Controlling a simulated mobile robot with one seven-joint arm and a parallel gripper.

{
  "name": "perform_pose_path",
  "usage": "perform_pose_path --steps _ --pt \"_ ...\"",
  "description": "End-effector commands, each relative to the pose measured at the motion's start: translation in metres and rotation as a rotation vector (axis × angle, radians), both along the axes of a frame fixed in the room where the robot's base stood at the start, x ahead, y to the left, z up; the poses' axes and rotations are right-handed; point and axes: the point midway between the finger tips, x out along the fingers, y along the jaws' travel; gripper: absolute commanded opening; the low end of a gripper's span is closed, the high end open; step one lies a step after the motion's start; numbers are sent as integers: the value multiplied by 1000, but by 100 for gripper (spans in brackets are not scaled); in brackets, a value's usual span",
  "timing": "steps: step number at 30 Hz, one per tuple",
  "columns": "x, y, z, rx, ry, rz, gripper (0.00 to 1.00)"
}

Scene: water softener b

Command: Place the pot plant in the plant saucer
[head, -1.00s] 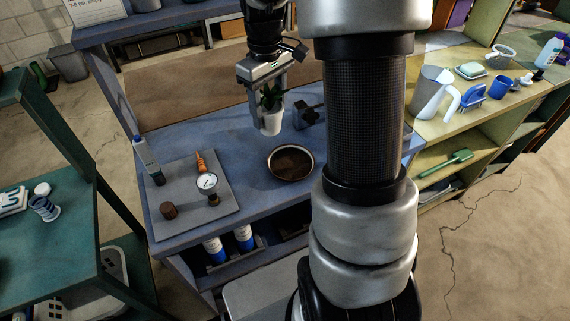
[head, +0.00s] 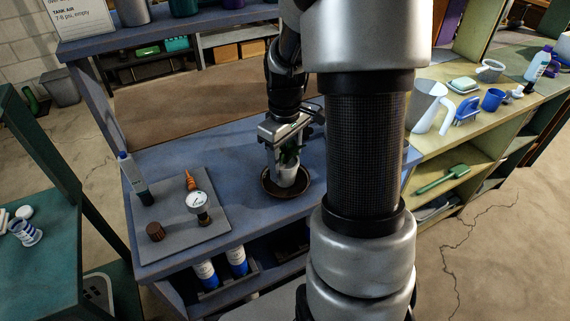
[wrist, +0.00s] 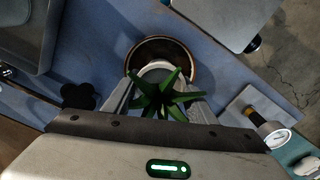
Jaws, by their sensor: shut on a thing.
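The pot plant has a white pot (head: 287,176) and green spiky leaves, which show from above in the wrist view (wrist: 165,97). My gripper (head: 284,160) is shut on the pot plant and holds it upright. The plant saucer (head: 271,187) is a round dark brown dish on the blue bench. In the head view the pot overlaps the inside of the saucer. In the wrist view the saucer (wrist: 187,58) shows beyond the pot's rim, off to one side of it. I cannot tell whether the pot's base touches the saucer.
A grey board (head: 180,228) left of the saucer carries a gauge (head: 199,202), a brown knob (head: 155,232) and an orange-brown fitting (head: 190,180). A dark bottle-like tool (head: 133,177) stands at its back corner. The blue bench is clear between board and saucer.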

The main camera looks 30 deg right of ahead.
Motion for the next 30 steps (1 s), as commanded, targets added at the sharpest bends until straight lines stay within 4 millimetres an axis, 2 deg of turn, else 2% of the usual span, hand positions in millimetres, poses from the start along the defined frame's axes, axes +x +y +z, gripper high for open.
perform_pose_path --steps 11,12,15,24,28,30 --pt "1 0 -7 0 -2 0 23" --pt "0 0 -7 -1 -1 0 53" --pt "0 0 -7 -1 -1 0 70" --pt "0 0 -5 -1 -1 0 70" --pt "1 0 5 -1 -4 0 70" --pt "1 0 17 -1 -5 -1 70"
